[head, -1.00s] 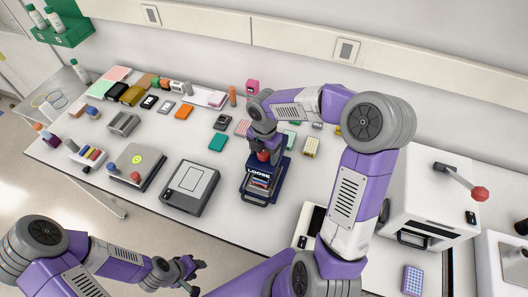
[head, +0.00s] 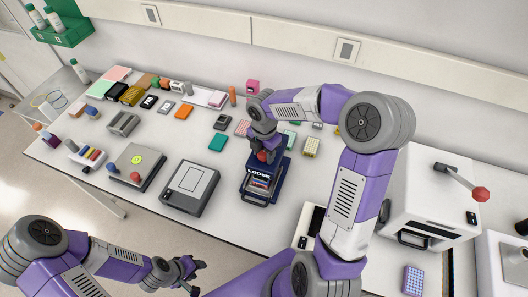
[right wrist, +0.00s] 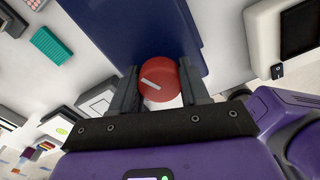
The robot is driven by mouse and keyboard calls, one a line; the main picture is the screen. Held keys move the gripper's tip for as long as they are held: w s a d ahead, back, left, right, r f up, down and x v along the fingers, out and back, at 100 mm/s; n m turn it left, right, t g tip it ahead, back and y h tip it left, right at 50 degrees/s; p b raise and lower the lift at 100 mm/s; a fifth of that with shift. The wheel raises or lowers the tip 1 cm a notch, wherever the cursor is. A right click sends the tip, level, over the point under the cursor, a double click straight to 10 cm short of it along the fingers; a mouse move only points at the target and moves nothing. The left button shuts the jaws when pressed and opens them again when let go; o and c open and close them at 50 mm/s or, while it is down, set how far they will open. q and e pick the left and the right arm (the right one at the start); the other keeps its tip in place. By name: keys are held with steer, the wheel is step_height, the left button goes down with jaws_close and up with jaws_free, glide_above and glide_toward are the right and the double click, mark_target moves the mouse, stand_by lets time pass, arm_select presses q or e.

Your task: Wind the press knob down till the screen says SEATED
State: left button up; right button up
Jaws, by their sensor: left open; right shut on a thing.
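The press is a dark blue thermal cycler (head: 252,195) in the middle of the bench, and its screen (head: 259,173) reads LOOSE. Its red press knob (head: 263,156) sits on top under my right gripper. In the right wrist view the round red knob (right wrist: 160,82) bears a pale line mark and lies between the two dark fingers. My right gripper (right wrist: 158,88) is shut on the knob from above. My left gripper (head: 190,275) is open and empty, low in front of the bench, away from the press.
A grey flat device (head: 190,187) stands left of the press, with another knobbed device (head: 136,166) beyond it. A white box machine (head: 428,190) with a red-ended lever stands at right. Small blocks and racks crowd the back of the bench.

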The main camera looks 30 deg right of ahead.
steer(key=shift+m+b, duration=0.35)
steer(key=shift+m, duration=2.05)
steer(key=o, duration=1.1)
steer(key=shift+c, duration=0.2)
step_height(320, 180, up, 8)
steer(key=shift+f+p, duration=0.15)
steer(key=shift+p, duration=0.15)
steer(key=shift+f, duration=0.1)
